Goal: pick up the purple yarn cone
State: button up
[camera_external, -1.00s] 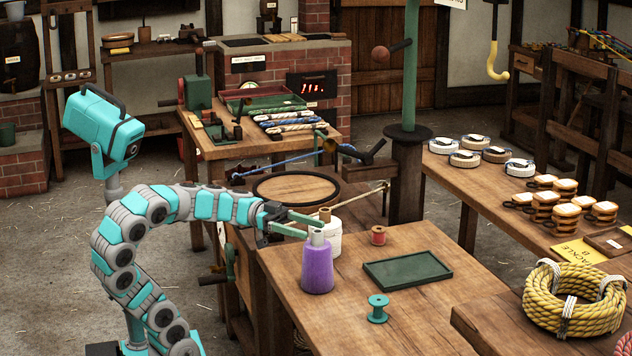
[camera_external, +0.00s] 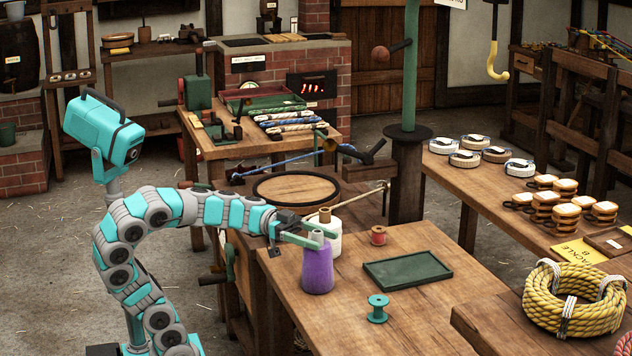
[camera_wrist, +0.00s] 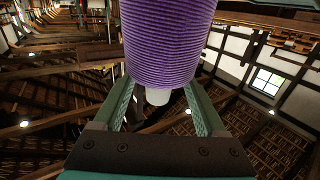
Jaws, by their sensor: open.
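The purple yarn cone (camera_external: 317,269) stands upright on the near wooden table (camera_external: 440,315), close to its left edge, with a pale tip on top. In the wrist view the purple yarn cone (camera_wrist: 168,40) fills the upper middle, its pale tip toward my gripper. My gripper (camera_external: 316,236) is open, with its green fingers at the height of the cone's tip. In the wrist view the fingers (camera_wrist: 165,105) lie on either side of the tip. I cannot tell whether they touch it.
A white cone (camera_external: 330,240) stands just behind the purple one. A green tray (camera_external: 408,269), a teal spool (camera_external: 378,309) and a red spool (camera_external: 378,235) sit on the same table. Coiled yellow rope (camera_external: 574,300) lies at the right. The table's front middle is clear.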

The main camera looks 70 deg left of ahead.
jog(key=shift+b+x, duration=0.3)
jog(key=shift+x, duration=1.15)
jog(key=shift+s+d, duration=0.1)
grip_shut()
